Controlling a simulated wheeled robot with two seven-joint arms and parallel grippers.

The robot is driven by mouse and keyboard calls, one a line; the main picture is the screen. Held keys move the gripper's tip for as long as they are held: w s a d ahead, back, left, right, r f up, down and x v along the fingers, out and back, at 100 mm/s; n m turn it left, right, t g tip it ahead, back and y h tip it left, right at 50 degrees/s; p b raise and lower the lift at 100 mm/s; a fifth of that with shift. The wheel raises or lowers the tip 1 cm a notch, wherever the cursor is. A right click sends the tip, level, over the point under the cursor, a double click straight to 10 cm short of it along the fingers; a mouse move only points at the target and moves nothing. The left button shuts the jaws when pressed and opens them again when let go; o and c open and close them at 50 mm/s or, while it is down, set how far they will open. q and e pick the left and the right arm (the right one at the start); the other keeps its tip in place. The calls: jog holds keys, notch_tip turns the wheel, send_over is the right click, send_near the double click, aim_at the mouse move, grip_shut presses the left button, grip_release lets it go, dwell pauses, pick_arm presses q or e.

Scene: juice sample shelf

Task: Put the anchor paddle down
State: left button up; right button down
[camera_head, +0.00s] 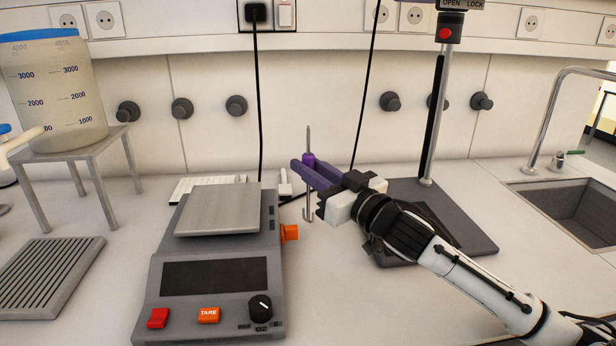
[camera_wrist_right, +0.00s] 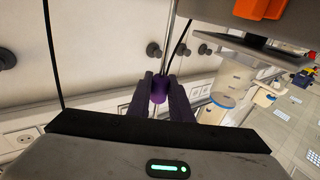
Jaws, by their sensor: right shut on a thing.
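The anchor paddle (camera_head: 308,137) is a thin grey upright rod with a purple collar and a small hooked lower end. My right gripper (camera_head: 305,170) is shut on the purple collar, with its purple fingers on either side. The lower end of the paddle is just right of the balance, near the bench top; I cannot tell whether it touches. In the right wrist view, the purple collar (camera_wrist_right: 159,89) sits between the fingertips of the right gripper (camera_wrist_right: 160,82). My left gripper is not in view.
A grey balance (camera_head: 215,270) with an orange side knob stands close left of the paddle. A stirrer stand (camera_head: 433,130) with a dark base is behind my right arm. A large jar (camera_head: 55,95) stands on a grey stand at left. A sink (camera_head: 575,210) is at right.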

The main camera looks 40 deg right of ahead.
jog(key=shift+f, duration=0.6)
jog(key=shift+f, duration=0.15)
jog(key=c, duration=1.6)
grip_release()
